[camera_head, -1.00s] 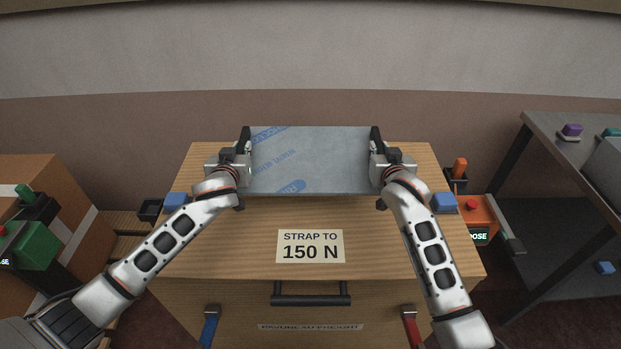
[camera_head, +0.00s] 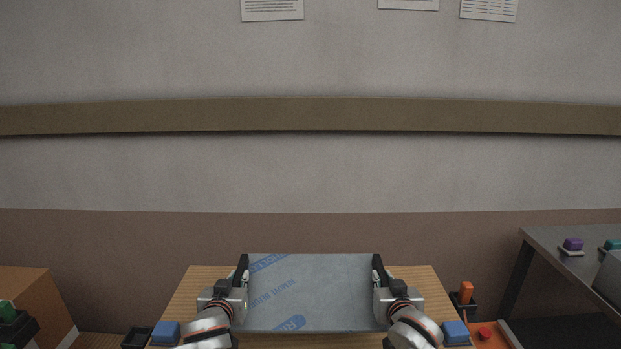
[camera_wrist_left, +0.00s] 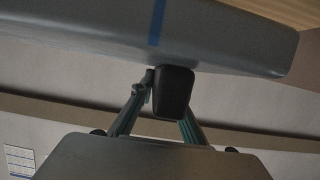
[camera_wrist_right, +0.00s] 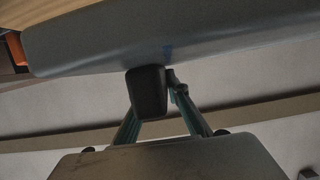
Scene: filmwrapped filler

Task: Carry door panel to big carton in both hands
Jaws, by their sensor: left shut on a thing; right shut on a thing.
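The door panel (camera_head: 325,290) is a flat grey sheet under film with blue printing. The far finger of each gripper is hidden.
A blue block (camera_head: 166,333) and another blue block (camera_head: 455,332) sit at the box's sides. A brown carton (camera_head: 35,298) stands at the left. A grey table (camera_head: 560,238) with a purple button (camera_head: 573,244) stands at the right. A wall is behind.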

